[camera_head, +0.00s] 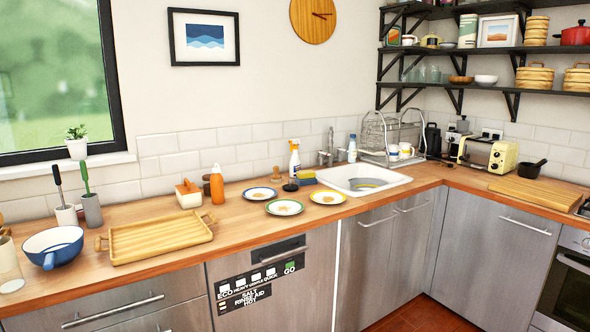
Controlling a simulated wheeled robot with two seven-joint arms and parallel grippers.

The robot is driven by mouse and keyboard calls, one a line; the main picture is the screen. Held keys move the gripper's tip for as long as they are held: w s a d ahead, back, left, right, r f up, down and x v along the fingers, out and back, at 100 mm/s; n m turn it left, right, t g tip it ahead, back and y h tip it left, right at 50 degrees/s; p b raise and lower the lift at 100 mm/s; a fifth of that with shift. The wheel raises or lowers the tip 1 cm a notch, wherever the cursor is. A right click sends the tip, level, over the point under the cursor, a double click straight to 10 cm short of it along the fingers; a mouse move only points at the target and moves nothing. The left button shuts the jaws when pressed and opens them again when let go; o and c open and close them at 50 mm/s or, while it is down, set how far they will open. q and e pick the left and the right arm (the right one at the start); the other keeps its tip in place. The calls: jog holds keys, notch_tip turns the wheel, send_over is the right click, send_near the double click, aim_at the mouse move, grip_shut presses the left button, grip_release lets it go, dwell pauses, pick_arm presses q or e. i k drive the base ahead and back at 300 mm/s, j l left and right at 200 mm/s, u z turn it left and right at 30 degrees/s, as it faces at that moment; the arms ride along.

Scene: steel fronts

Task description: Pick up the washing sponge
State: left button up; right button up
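A small yellow and blue block (304,178), which looks like the washing sponge, lies on the wooden counter just left of the sink (394,179). It is small in the camera_head view, and I cannot tell whether it rests in a holder. A white and orange spray bottle (294,160) stands beside it, toward the wall. Neither of my grippers is in view.
Three plates (284,208) with food scraps lie on the counter in front of the sponge. A small dark round item (290,187) sits nearby. A wooden tray (160,240), a blue bowl (53,246) and an orange bottle (217,184) stand further left.

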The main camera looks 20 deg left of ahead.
aim_at(307, 175)
jog(key=i+l+u, duration=0.2)
jog(key=i, duration=0.8)
